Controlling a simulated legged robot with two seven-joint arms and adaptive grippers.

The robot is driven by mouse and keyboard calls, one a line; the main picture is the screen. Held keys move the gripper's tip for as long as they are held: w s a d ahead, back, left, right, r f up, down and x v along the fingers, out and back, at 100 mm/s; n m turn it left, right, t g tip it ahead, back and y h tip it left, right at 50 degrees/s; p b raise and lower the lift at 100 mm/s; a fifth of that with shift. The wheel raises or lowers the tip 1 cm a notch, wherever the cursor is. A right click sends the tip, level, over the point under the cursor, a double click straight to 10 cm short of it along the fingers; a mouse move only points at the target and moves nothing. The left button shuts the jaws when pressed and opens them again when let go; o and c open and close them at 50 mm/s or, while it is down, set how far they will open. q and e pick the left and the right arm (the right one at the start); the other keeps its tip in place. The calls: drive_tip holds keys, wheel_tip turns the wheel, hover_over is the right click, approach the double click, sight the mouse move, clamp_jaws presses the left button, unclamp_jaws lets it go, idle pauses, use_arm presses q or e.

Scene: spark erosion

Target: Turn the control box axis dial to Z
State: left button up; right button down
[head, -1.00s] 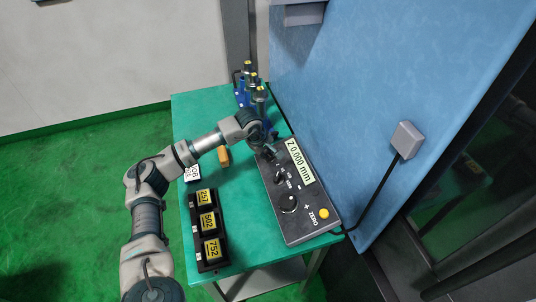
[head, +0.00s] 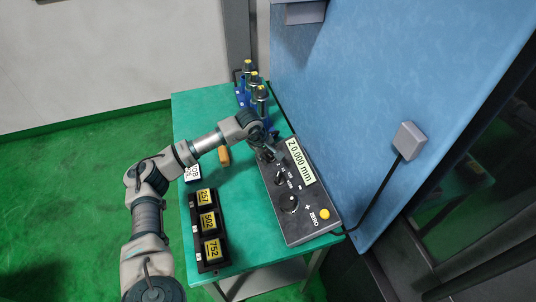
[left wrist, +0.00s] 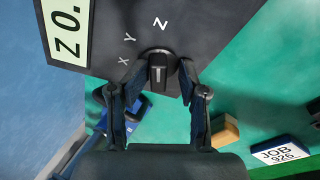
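The dark control box (head: 318,234) lies on the green table, and its display (head: 300,161) reads "Z 0.000 mm". In the left wrist view the black axis dial (left wrist: 157,70) sits on the box face with X, Y and Z printed around it. Its pale pointer mark faces the Z (left wrist: 160,23). My left gripper (left wrist: 158,76) is open, with one finger on each side of the dial and small gaps showing beside it. In the head view the left gripper (head: 270,150) is over the far end of the box and hides the dial. My right gripper is out of view.
A black tray (head: 194,226) with several yellow-labelled blocks lies left of the box. An orange block (head: 224,155) and a job card (head: 192,173) lie near my arm. Blue-based holders (head: 242,97) stand at the back. A blue panel (head: 370,90) rises at the right.

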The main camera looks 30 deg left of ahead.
use_arm(q)
drive_tip(key=v, duration=1.1)
drive_tip(key=shift+r, duration=0.4)
drive_tip(key=shift+s+r, duration=0.1)
